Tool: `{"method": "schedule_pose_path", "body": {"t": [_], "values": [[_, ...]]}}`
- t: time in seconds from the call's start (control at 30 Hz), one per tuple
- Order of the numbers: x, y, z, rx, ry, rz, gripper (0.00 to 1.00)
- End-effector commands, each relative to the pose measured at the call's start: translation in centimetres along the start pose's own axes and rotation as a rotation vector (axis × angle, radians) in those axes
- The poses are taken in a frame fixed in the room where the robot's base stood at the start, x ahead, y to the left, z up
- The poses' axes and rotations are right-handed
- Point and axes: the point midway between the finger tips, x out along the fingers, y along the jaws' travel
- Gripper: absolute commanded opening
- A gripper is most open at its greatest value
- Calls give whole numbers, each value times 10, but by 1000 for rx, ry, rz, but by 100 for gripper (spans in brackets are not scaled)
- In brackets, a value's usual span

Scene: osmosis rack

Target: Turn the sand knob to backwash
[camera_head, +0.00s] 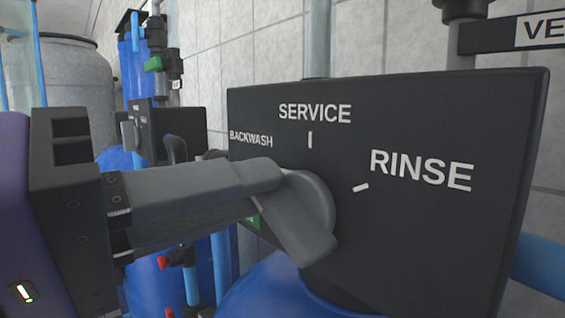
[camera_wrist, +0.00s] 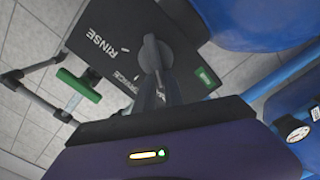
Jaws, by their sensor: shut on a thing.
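The sand knob (camera_head: 312,232) is a grey round knob with a raised bar, on a black panel (camera_head: 420,240) lettered BACKWASH, SERVICE and RINSE. My gripper (camera_head: 262,188) reaches in from the left and is shut on the knob's bar. The bar slants from lower right up toward the left, the BACKWASH side; the fingers hide part of it. In the wrist view the knob (camera_wrist: 152,58) shows with its bar running down into my gripper (camera_wrist: 164,97). SERVICE and RINSE are readable beside it there, and BACKWASH cannot be seen.
A second black control panel (camera_head: 180,125) on a blue tank stands behind my gripper at the left. A grey barrel (camera_head: 75,80) is farther back. Blue pipes and a red-handled valve (camera_head: 175,258) lie below. A green-handled part (camera_wrist: 78,85) shows in the wrist view.

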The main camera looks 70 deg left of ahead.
Motion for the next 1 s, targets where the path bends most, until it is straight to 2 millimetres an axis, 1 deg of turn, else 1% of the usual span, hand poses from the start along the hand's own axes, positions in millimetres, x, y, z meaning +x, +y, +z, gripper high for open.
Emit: {"method": "schedule_pose_path", "body": {"t": [0.2,0.6,0.63,0.7,0.73,1.0], "values": [[0,-2,-1,-40,2,-2,0],[0,-3,-1,-46,3,-2,0],[0,-3,-1,-46,3,-2,17],[0,-3,-1,-45,3,-2,30],[0,-2,-1,-45,3,-2,35],[0,-2,0,-43,1,0,35]]}}
